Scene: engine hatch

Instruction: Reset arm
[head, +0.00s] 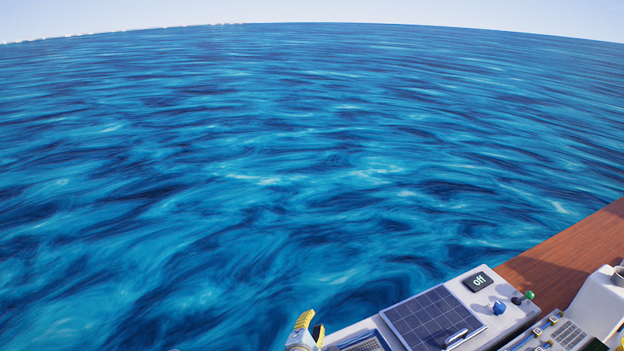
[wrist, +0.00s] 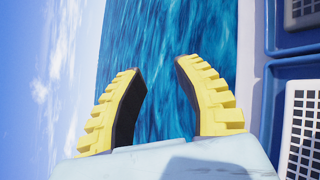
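My gripper (head: 310,327) shows at the bottom edge of the head view, beside the left end of a white console. Only its yellow and dark finger parts and a bit of its pale body are visible there. In the wrist view my gripper (wrist: 160,68) has two yellow ribbed fingers with dark inner pads. They stand apart with only blue water visible between them, and nothing is held. The rest of my arm is out of view.
The white console (head: 520,312) carries a dark gridded panel (head: 432,318) with a handle, an "off" display (head: 478,281), a blue knob (head: 499,308) and a green-tipped lever (head: 528,295). Brown wood (head: 565,255) lies behind it. Open water fills the left. Blue-framed grilles (wrist: 303,125) stand right of my fingers.

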